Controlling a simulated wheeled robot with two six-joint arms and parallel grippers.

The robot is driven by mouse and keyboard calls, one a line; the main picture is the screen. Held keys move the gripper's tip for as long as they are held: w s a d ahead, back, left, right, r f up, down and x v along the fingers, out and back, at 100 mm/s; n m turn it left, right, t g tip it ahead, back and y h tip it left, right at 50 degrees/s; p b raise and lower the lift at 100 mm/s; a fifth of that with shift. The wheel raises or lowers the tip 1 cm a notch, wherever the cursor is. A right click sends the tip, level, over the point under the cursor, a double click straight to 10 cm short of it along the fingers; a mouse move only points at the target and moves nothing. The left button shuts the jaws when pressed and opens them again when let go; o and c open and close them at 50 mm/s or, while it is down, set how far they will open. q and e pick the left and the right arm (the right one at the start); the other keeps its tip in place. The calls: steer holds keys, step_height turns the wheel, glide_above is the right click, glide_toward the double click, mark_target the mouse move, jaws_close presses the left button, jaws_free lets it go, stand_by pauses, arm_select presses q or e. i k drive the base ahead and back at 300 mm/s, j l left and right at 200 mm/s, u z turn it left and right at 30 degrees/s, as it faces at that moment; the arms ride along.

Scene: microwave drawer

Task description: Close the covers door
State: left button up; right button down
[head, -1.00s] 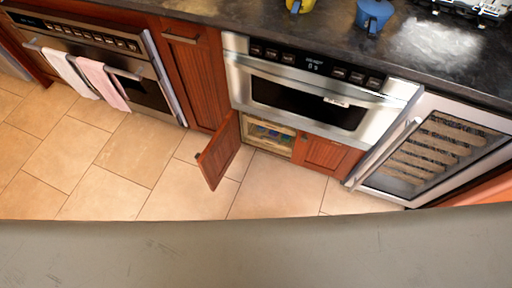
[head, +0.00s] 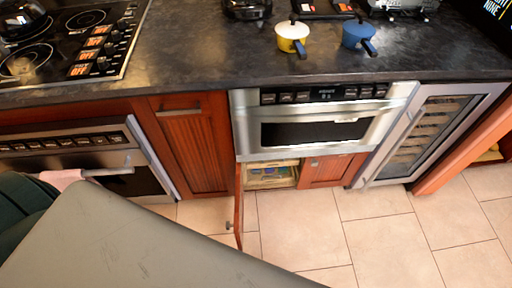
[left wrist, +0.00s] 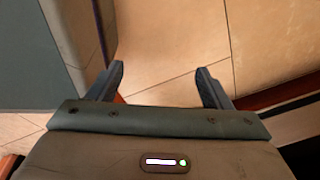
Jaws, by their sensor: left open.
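The open cabinet door (head: 239,205) is a red-brown wooden panel below the microwave drawer, at the left of a small cabinet opening (head: 272,174). It stands out toward me and shows nearly edge-on, with a small handle. Its matching right door (head: 325,170) is shut. In the left wrist view my left gripper (left wrist: 160,84) is open, with nothing between its fingers and tile floor beyond. A red-brown edge (left wrist: 118,99) shows by its left finger; I cannot tell which panel it is. The gripper itself is not visible in the head view. My right gripper is in neither view.
The steel microwave drawer (head: 325,127) sits above the cabinet. A wine cooler (head: 420,135) is at the right and an oven (head: 75,160) at the left. Yellow (head: 292,38) and blue (head: 358,36) pots stand on the dark counter. Tile floor (head: 390,235) is clear at front right.

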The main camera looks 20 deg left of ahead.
mark_target(238, 225)
steer(key=k+j, duration=0.1)
steer(key=j, duration=0.25)
steer(key=k+j, duration=0.15)
steer(key=j, duration=0.25)
steer(key=k+j, duration=0.1)
steer(key=j, duration=0.25)
steer(key=k+j+z, duration=0.1)
steer(key=j, duration=0.25)
